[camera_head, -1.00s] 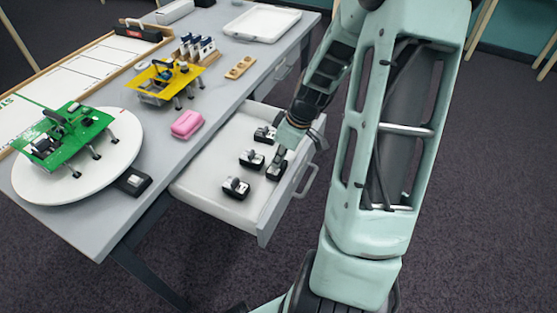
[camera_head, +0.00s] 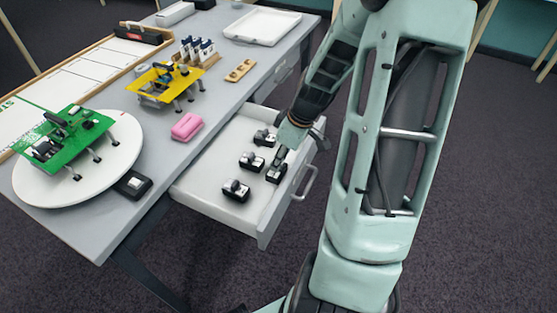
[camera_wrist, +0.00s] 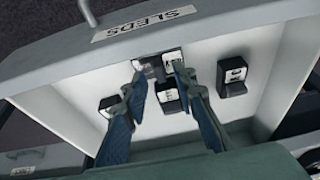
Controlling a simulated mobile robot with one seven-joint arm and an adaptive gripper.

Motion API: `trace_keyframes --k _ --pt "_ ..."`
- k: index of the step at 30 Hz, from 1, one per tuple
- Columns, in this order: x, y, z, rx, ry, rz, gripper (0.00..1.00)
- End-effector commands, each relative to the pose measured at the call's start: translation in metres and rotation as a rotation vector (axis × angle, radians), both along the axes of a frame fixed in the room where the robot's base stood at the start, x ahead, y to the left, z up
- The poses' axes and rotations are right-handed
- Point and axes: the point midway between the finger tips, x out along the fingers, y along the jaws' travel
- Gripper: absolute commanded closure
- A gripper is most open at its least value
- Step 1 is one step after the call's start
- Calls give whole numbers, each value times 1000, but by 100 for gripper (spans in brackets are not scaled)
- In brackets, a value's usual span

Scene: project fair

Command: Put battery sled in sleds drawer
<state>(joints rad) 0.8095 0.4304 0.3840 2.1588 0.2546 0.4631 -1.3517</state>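The sleds drawer (camera_head: 215,193) is pulled out of the desk, and its front label reads SLEDS in the wrist view (camera_wrist: 145,22). Several small black sleds with pale tops stand on its white floor. One battery sled (camera_head: 276,174) is by the front panel, just below my gripper (camera_head: 284,151). In the wrist view this sled (camera_wrist: 157,64) shows between and beyond the fingertips of my gripper (camera_wrist: 158,70), which are spread apart. The other sleds (camera_head: 251,161) stand apart from it.
On the desk, a black block (camera_head: 133,184) sits at the near edge by a white turntable (camera_head: 85,190) with a green board (camera_head: 65,140). A pink block (camera_head: 187,126), a yellow board rig (camera_head: 165,84) and a white tray (camera_head: 262,25) are further back.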

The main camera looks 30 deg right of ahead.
Motion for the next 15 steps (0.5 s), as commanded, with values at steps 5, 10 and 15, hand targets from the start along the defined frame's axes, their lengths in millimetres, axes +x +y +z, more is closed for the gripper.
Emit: trace_keyframes --k 5,10,15 --pt "-8 -9 42 -4 -5 -4 74" --pt "-17 -15 75 -4 -3 -1 74" --pt "-22 -18 96 -2 -2 -2 74"
